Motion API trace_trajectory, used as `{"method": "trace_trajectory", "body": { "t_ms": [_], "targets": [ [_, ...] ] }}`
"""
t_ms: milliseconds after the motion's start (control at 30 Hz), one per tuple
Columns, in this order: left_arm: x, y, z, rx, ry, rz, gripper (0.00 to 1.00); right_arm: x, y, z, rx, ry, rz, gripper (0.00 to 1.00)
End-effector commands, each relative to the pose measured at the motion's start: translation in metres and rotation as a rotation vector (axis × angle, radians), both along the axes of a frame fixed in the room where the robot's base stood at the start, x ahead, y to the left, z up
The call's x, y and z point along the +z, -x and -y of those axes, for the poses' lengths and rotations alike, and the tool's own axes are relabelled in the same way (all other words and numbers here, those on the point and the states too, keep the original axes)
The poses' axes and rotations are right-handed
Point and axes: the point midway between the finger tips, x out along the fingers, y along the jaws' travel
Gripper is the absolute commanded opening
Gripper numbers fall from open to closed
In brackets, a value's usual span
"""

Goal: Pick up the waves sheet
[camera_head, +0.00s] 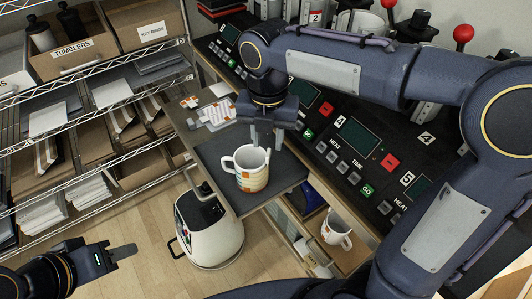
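Several printed sheets (214,113) with orange and grey patterns lie on the bench at the back left of the dark mat. They are too small to tell which one has waves. A white mug (252,178) with an orange pattern stands upright on the dark mat (213,150). My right gripper (266,144) points down just behind the mug's rim. Its two fingers are apart with nothing seen between them; whether they touch the mug is unclear. My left gripper (124,252) is low at the left, over the floor, away from the bench. Its finger gap cannot be made out.
A row of press controls (350,150) with screens and buttons runs along the right. Wire shelves (90,150) with bins and paper stacks stand at the left. Another mug (336,230) sits on a lower shelf.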

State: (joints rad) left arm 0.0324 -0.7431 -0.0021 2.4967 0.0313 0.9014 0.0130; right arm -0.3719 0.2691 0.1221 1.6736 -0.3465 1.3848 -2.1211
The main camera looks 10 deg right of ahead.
Motion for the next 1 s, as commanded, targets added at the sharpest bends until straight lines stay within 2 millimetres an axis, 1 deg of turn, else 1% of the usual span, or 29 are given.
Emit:
{"method": "trace_trajectory", "body": {
  "t_ms": [33, 133, 233, 333, 533, 700, 800, 1000],
  "targets": [
    [0.003, 0.0, 0.0, 0.0, 0.0, 0.0, 0.36, -0.007, 0.002, 0.001, 0.0, 0.002, -0.004, 0.33],
    [0.005, 0.0, 0.0, 0.0, 0.0, 0.0, 0.36, -0.023, 0.002, 0.002, -0.001, 0.001, -0.004, 0.33],
    [0.005, 0.0, 0.0, 0.0, 0.0, 0.0, 0.36, -0.034, 0.002, 0.002, -0.001, 0.001, -0.003, 0.33],
    [0.006, 0.0, 0.0, 0.0, 0.0, 0.0, 0.36, -0.039, 0.002, 0.002, -0.002, 0.0, -0.001, 0.33],
    [0.005, 0.0, 0.0, 0.0, 0.0, 0.0, 0.36, -0.039, 0.001, 0.002, -0.003, -0.001, 0.0, 0.33],
    [0.005, 0.0, 0.0, 0.0, 0.0, 0.0, 0.36, -0.039, 0.001, 0.002, -0.003, -0.001, 0.0, 0.1],
    [0.005, 0.0, 0.0, 0.0, 0.0, 0.0, 0.36, -0.039, 0.001, 0.002, -0.003, -0.001, 0.0, 0.0],
    [0.005, 0.0, 0.0, 0.0, 0.0, 0.0, 0.36, -0.039, 0.001, 0.002, -0.003, -0.001, 0.0, 0.0]
  ]
}}
